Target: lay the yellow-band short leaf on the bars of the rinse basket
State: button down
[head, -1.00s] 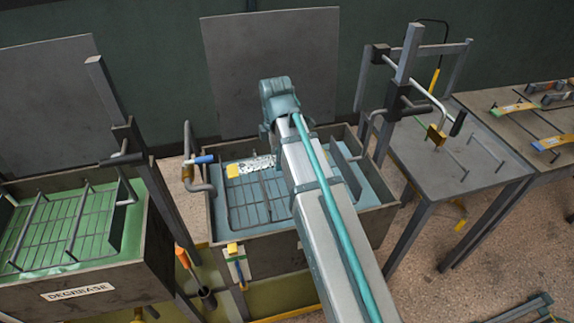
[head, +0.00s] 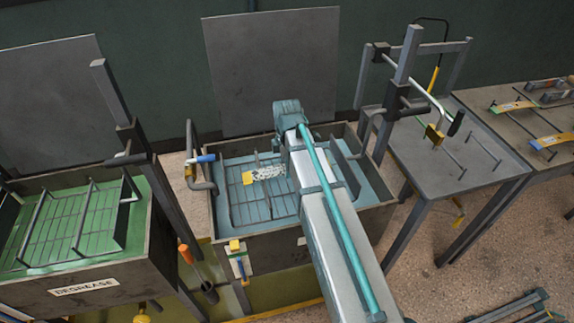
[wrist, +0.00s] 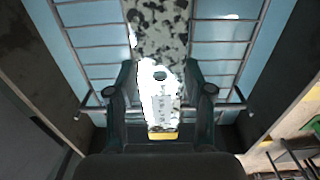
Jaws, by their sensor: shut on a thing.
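The yellow-band short leaf is a speckled black-and-white strip (head: 269,173) with a yellow end, over the left part of the rinse basket in the head view. In the wrist view the leaf (wrist: 160,32) runs away from me between the jaws, with a dark hole, a pale marked patch and its yellow band (wrist: 162,135) nearest me. My gripper (wrist: 160,90) is shut on the leaf. In the head view my arm hides the jaws. The rinse basket's dark bars (head: 240,197) lie below the leaf. I cannot tell whether the leaf touches them.
The blue-lined tank (head: 225,241) has high walls, with a bent pipe and blue handle (head: 206,158) at its left. The green degrease tank (head: 75,288) stands left. A grey table (head: 440,168) with a frame and hooks stands right, beside a bench with other leaves (head: 550,141).

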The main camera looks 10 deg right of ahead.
jog(key=shift+f, duration=0.55)
jog(key=shift+c, duration=2.2)
grip_release()
notch_tip(320, 180, up, 13)
jog(key=b, duration=0.2)
jog(key=shift+b, duration=0.3)
